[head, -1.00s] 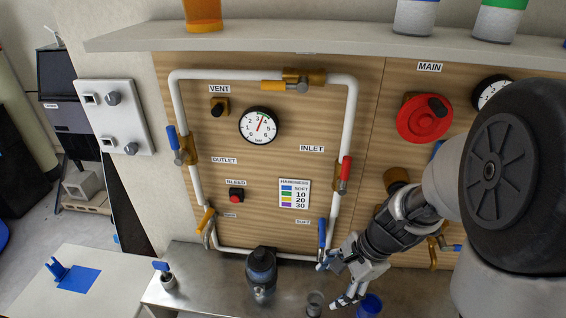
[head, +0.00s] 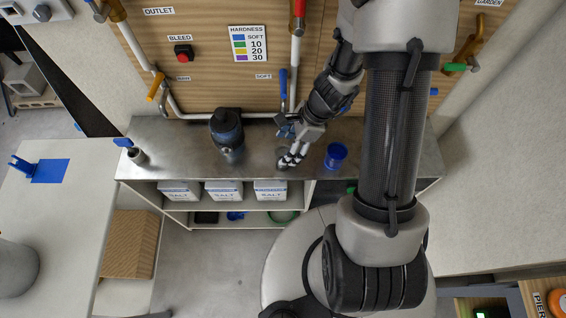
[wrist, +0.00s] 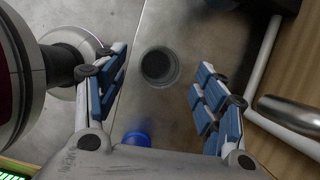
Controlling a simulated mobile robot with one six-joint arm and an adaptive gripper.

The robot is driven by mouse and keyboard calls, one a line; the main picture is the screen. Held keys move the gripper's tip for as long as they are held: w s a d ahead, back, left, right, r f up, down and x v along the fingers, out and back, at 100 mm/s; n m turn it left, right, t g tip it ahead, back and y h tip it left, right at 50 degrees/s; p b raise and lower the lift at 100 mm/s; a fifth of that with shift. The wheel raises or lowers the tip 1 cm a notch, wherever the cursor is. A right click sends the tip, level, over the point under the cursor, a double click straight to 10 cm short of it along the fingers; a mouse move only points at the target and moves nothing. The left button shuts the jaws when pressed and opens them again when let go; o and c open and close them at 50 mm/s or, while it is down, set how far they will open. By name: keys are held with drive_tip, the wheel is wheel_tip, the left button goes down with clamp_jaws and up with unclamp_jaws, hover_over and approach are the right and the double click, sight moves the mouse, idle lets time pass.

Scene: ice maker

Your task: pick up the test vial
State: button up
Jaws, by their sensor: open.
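The likely test vial is a small clear grey cup (wrist: 158,66). It stands upright on the metal bench top, between my spread fingers in the wrist view, with visible space on both sides. In the head view the vial (head: 282,161) is small and partly hidden by my fingertips. My gripper (head: 290,158) is open and empty, pointing down towards the bench by the vial. It also shows in the wrist view (wrist: 160,72), with blue-padded fingers left and right.
A blue cup (head: 336,155) stands right of my gripper. A dark bottle-like housing (head: 227,134) stands to the left. White pipes and a blue-handled valve (head: 283,82) are behind. Salt boxes (head: 224,191) sit on the shelf under the bench (head: 180,140).

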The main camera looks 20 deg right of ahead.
sight(283, 155)
drive_tip(key=b+x, duration=0.2)
drive_tip(key=x, duration=0.1)
drive_tip(key=b+x, duration=0.1)
drive_tip(key=x, duration=0.1)
drive_tip(key=shift+s+d+f, duration=0.1)
drive_tip(key=shift+d+f, duration=0.05)
drive_tip(key=shift+d, duration=0.2)
drive_tip(key=shift+a+f, duration=0.2)
drive_tip(key=shift+f, duration=0.15)
drive_tip(key=shift+r, duration=0.1)
drive_tip(key=shift+c, duration=0.5)
drive_tip(key=c, duration=1.1)
